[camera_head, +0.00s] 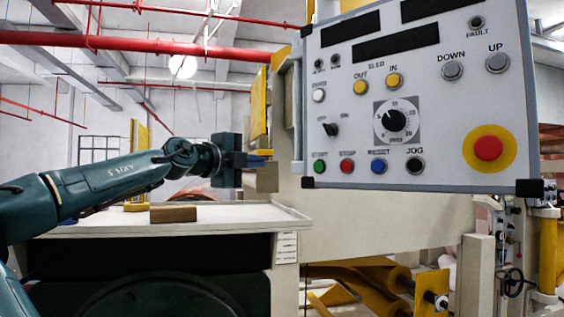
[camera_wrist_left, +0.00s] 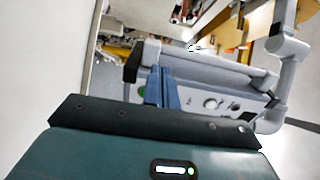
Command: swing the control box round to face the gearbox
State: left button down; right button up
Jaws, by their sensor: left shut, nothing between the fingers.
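The control box (camera_head: 350,120) is a large light-grey panel with buttons, a dial and a red emergency stop on a yellow disc. It fills the upper right of the head view, its front facing me. My left gripper (camera_head: 266,154) is shut and empty, just left of the box's lower left side. In the left wrist view its blue fingers (camera_wrist_left: 161,87) appear against the control box (camera_wrist_left: 215,98), seen at a steep angle with a grey arm at its right. I cannot tell whether they touch it. I cannot pick out the gearbox. My right gripper is not in view.
A cream worktable (camera_head: 225,213) stands below my left arm, with a brown block (camera_head: 173,214) on it. Yellow rollers (camera_head: 385,285) and machine frames lie below the box. Red pipes (camera_head: 150,42) run overhead. A yellow post (camera_head: 547,255) stands at far right.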

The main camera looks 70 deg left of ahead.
pick_arm(q)
jog(key=p+x, duration=0.2)
jog(key=x, duration=0.7)
jog(key=shift+w+p, duration=0.3)
jog(key=shift+p, duration=0.1)
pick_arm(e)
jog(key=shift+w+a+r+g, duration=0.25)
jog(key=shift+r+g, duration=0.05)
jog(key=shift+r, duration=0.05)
pick_arm(q)
jog(key=shift+a, duration=0.25)
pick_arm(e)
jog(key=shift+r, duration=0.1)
